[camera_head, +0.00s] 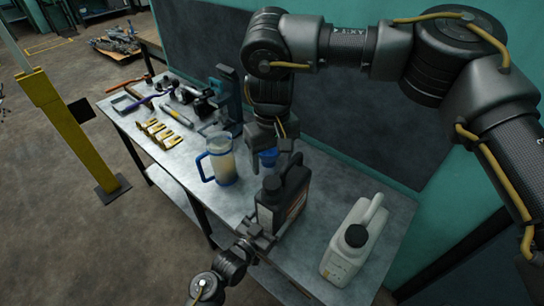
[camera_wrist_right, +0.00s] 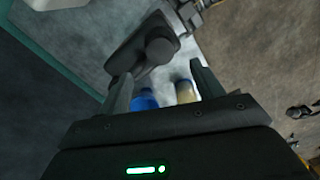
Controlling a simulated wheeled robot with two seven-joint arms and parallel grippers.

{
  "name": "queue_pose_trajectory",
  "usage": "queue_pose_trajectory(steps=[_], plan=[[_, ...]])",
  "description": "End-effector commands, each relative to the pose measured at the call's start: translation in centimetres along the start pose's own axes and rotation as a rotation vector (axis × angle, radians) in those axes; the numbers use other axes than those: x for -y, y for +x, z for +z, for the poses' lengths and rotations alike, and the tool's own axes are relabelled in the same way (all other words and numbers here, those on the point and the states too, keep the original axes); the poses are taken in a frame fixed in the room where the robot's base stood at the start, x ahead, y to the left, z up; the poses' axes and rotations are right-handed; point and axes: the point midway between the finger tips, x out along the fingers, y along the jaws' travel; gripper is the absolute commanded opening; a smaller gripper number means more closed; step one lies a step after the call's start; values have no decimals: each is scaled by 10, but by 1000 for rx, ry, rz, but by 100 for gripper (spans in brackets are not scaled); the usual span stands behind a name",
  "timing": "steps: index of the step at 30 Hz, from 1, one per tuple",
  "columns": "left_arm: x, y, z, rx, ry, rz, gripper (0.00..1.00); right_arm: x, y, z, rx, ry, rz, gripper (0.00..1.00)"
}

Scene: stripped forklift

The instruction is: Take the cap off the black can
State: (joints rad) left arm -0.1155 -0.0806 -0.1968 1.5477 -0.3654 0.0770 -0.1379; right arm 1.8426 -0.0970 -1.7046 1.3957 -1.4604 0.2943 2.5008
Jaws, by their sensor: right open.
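The black can (camera_head: 285,199) stands upright near the table's front edge. Its black cap (camera_head: 272,183) is on its spout, and the cap also shows in the wrist view (camera_wrist_right: 161,50). My right gripper (camera_head: 274,150) points down above and slightly behind the can. In the wrist view its two fingers (camera_wrist_right: 162,88) are apart, with the can and cap beyond their tips and nothing clasped. My left gripper (camera_head: 256,235) is at the near, lower side of the can and appears closed around its body. The can partly hides its fingertips.
A blue-handled jug (camera_head: 222,166) stands left of the can. A white jug with a black cap (camera_head: 352,240) stands to the right. Several tools lie at the table's far left. A dark wall panel rises behind.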

Motion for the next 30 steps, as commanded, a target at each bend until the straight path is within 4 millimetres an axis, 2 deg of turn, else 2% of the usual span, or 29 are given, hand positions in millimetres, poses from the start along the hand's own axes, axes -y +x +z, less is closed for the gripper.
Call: queue_pose_trajectory(steps=[5,8,21,30], plan=[[0,0,0,1,1,-1,20,0,2,0,0,15,0,67],[0,0,0,1,1,-1,20,0,9,0,1,13,0,67],[0,0,0,1,1,-1,20,0,70,0,2,12,-2,67],[0,0,0,1,1,-1,20,0,80,0,0,11,0,67]])
